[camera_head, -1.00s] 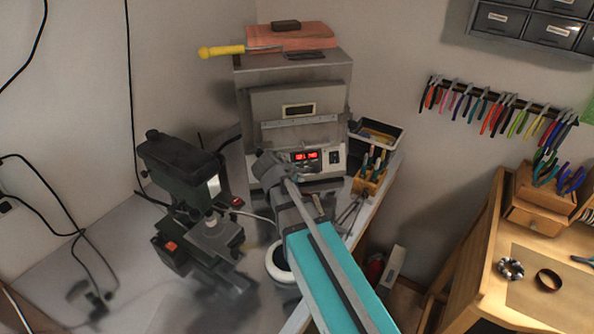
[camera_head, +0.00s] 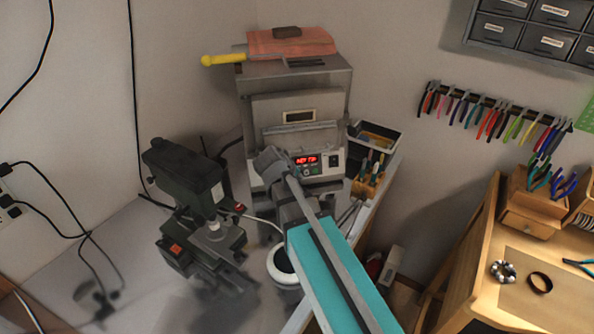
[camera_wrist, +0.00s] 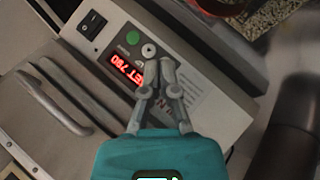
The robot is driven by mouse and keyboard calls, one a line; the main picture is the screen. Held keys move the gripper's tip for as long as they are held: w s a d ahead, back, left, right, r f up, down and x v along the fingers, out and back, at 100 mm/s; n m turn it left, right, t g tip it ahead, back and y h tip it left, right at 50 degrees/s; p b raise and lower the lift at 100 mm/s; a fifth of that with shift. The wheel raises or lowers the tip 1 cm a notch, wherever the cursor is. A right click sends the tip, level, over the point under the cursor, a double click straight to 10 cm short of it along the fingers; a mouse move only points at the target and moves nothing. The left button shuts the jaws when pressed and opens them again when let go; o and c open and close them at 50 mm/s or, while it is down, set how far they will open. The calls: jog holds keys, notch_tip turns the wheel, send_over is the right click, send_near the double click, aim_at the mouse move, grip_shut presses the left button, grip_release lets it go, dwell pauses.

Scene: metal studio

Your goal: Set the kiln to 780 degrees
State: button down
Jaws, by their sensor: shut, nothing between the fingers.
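The kiln (camera_head: 272,108) is a grey box with a closed front door and a pale control panel below it. In the head view my arm hides part of the panel.
A dark drill press (camera_head: 190,190) stands close left of my arm. A tool holder (camera_head: 367,186) and a grey bin (camera_head: 376,137) are right of the kiln. A wooden bench (camera_head: 510,285) is at right.

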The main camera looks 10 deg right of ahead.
notch_tip(320, 180, up, 6)
jog(key=s+a+m+y+p, duration=0.1)
jog(key=m+p, duration=0.7)
jog(key=m, duration=1.4)
jog(key=shift+s+a+r+g+y, duration=0.2)
jog(key=shift+s+a+g+y, duration=0.15)
jog(key=shift+a+y, duration=0.2)
jog(key=shift+w+f, duration=0.1)
jog(key=b+x, duration=0.9)
jog(key=x, duration=0.1)
jog(key=shift+w+f, duration=0.1)
jog(key=shift+f, duration=0.1)
jog(key=shift+w+f+b, duration=0.25)
jog(key=shift+w+b, duration=0.1)
jog(key=shift+w, duration=0.45)
jog(key=shift+w+f+b, duration=0.3)
jog(key=shift+w, duration=0.55)
